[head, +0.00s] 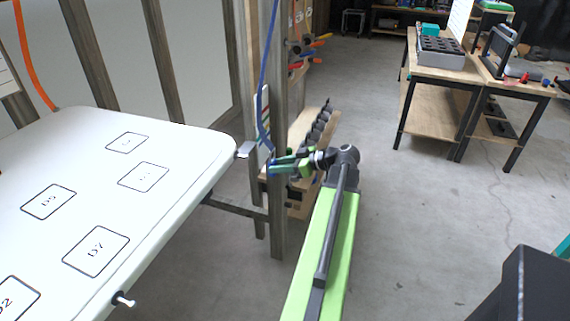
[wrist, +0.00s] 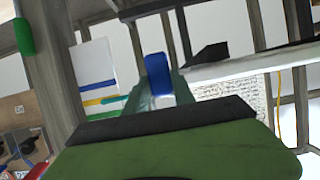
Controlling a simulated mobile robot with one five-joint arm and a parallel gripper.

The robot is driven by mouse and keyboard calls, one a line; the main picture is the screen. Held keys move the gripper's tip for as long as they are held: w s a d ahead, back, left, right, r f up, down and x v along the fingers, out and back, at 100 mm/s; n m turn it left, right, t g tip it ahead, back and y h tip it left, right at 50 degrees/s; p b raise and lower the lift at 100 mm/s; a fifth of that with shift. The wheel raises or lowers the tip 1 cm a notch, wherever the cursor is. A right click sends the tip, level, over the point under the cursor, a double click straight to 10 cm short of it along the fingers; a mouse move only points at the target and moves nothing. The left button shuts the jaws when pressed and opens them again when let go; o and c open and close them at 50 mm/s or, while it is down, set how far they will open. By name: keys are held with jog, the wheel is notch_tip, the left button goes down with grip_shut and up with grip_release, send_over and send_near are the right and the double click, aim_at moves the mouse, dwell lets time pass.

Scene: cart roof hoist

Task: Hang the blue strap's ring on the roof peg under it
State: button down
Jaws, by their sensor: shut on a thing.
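The blue strap (head: 264,95) hangs from above, in front of a grey post, and its lower end reaches my gripper (head: 275,163). My gripper is shut on this lower end, and a blue piece (wrist: 157,74) shows between the green fingers in the wrist view. The ring's shape cannot be made out. The white roof panel (head: 190,150) lies left of my gripper. A short pale peg (head: 243,150) sticks out at its far right corner, a little left of my gripper and apart from it. Another peg (head: 123,299) sticks out at the near edge.
Grey posts (head: 278,225) stand close by my gripper. An orange strap (head: 33,60) runs down to the roof's far left. A rack of dark round items (head: 318,125) stands behind my gripper. Workbenches (head: 430,85) stand at the back right.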

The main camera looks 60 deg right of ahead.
jog(key=a+r+b+x, duration=0.1)
jog(key=b+x, duration=0.1)
jog(key=x, duration=0.9)
jog(key=shift+w+a+b, duration=0.2)
jog(key=shift+w+b, duration=0.15)
jog(key=shift+w, duration=0.05)
dwell(0.4)
jog(key=c, duration=1)
grip_release()
jog(key=shift+o, duration=0.2)
